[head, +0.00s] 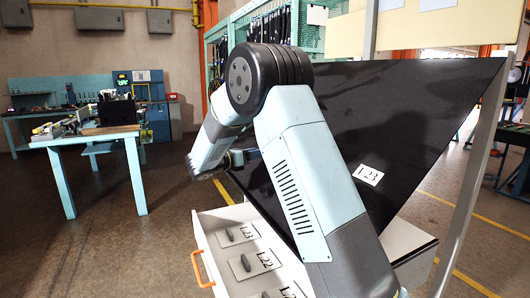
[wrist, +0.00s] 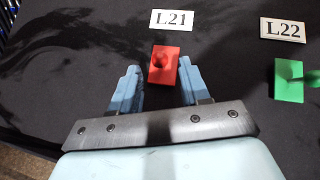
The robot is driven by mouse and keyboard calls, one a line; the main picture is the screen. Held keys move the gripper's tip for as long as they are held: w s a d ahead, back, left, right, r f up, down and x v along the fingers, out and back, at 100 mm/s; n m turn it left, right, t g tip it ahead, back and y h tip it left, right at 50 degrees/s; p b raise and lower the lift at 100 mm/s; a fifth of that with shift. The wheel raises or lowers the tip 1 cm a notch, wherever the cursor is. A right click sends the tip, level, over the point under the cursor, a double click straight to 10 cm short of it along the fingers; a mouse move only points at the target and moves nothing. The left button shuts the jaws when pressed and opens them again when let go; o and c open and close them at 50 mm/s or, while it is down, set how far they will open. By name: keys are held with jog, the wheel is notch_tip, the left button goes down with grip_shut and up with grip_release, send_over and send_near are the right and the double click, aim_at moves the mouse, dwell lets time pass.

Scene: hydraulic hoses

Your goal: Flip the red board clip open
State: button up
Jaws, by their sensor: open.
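The red board clip (wrist: 171,76) shows in the wrist view as a small red plate with a rounded red lever on it, just below the label L21 (wrist: 172,20). I cannot tell clearly which way the lever leans. My gripper (wrist: 159,68) is open, with one blue finger on each side of the red clip and a gap to it on both sides. In the head view my arm hides the red clip, and my fingers cannot be made out clearly there.
A green clip (wrist: 289,82) sits on the black board (wrist: 233,60) to the right, below label L22 (wrist: 283,29). In the head view, the black panel (head: 410,110) stands tilted behind my arm. An open white drawer (head: 208,235) with an orange handle (head: 197,268) lies below.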

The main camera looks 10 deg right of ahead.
jog(key=shift+x, duration=2.5)
